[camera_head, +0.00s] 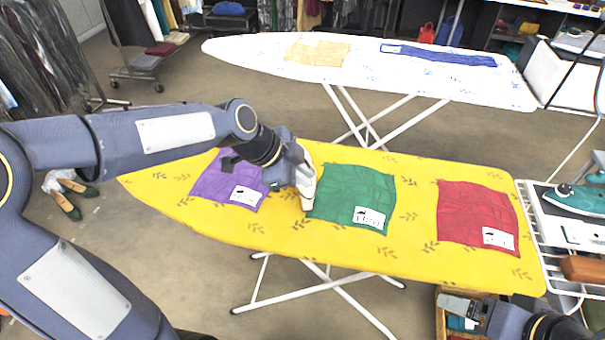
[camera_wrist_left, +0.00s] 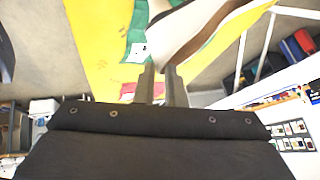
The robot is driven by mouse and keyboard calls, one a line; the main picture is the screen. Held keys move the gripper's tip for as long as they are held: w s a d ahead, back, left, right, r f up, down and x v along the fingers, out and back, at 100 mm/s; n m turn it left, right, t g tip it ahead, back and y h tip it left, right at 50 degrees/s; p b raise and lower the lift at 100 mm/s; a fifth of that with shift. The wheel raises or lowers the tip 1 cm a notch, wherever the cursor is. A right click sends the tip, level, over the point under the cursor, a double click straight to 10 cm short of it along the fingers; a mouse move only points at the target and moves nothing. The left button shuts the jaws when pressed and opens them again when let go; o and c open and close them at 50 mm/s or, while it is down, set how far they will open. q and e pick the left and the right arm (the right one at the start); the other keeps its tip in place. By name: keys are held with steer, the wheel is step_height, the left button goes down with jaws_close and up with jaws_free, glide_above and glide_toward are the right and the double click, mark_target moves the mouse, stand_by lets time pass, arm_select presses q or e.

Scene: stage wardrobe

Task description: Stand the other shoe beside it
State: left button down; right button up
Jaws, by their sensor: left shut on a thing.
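My left gripper (camera_head: 303,182) is over the middle of the yellow ironing board (camera_head: 285,238), between the purple cloth and the green cloth. It is shut on a pale, cream-white shoe (camera_head: 308,192), which hangs steeply tilted, its lower end close to the board; I cannot tell whether it touches. In the left wrist view, the shoe shows as a white and brown curved shape (camera_wrist_left: 192,30) beyond the nearly closed fingers (camera_wrist_left: 160,85). A pair of dark green shoes (camera_head: 68,205) lies on the floor at the left. My right gripper (camera_head: 462,306) is low at the right; its jaws are unclear.
Purple (camera_head: 216,182), green (camera_head: 352,193) and red (camera_head: 478,215) cloths with white labels lie on the yellow board. A white ironing board (camera_head: 360,75) stands behind. At the right are a rack with a teal iron (camera_head: 578,200) and a wooden box (camera_head: 447,325) below.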

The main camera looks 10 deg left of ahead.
arm_select(q)
steer(key=c, duration=1.5)
jaws_free()
